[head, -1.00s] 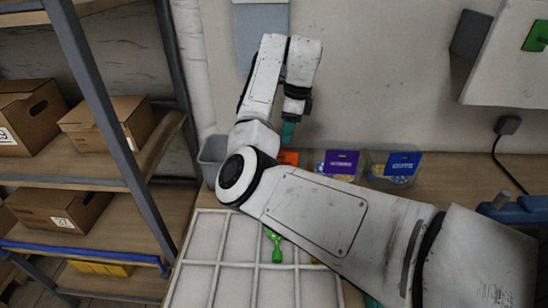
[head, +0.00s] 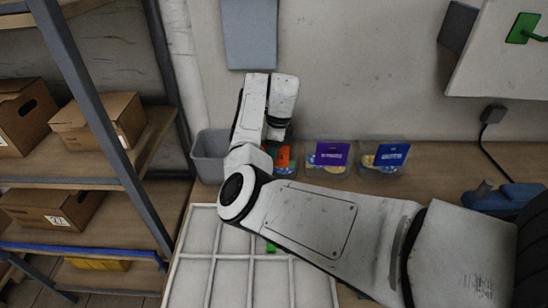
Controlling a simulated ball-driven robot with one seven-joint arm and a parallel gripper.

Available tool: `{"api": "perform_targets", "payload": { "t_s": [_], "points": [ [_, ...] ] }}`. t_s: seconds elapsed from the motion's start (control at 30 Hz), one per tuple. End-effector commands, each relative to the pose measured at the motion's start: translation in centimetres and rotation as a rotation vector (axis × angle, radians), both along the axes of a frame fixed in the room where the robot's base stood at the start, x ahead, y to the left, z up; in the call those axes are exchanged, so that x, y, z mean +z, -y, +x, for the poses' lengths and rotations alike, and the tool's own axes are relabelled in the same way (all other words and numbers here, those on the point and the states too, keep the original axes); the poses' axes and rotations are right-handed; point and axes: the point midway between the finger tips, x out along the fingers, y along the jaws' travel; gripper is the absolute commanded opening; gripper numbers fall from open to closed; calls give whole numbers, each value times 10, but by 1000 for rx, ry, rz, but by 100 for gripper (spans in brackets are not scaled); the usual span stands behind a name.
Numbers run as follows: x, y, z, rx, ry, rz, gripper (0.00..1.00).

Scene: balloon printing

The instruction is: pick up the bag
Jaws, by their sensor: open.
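Three clear bags with coloured labels stand in a row at the back of the table. The bag with the orange label (head: 284,160) is partly hidden by my arm. The bag with the purple label (head: 328,157) is in the middle, and the bag with the blue label (head: 384,159) is on the right. My gripper (head: 275,142) points down at the orange-labelled bag. It is open. Its fingertips are hard to make out, and I cannot tell whether they touch the bag.
A grey bin (head: 210,155) stands left of the bags. A white compartment tray (head: 190,245) lies in front, with a green item (head: 271,247) mostly hidden by my arm. A shelf with cardboard boxes (head: 97,122) is on the left. A blue object (head: 500,196) is at right.

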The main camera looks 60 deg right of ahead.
Motion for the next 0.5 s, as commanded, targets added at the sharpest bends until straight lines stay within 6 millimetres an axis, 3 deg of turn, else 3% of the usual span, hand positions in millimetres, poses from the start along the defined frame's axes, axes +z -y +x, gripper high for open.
{"api": "perform_targets", "payload": {
  "t_s": [0.17,0.5],
  "points": [
    [0,0,0,0,0,0,41],
    [0,0,0,0,0,0,8]
  ]
}}
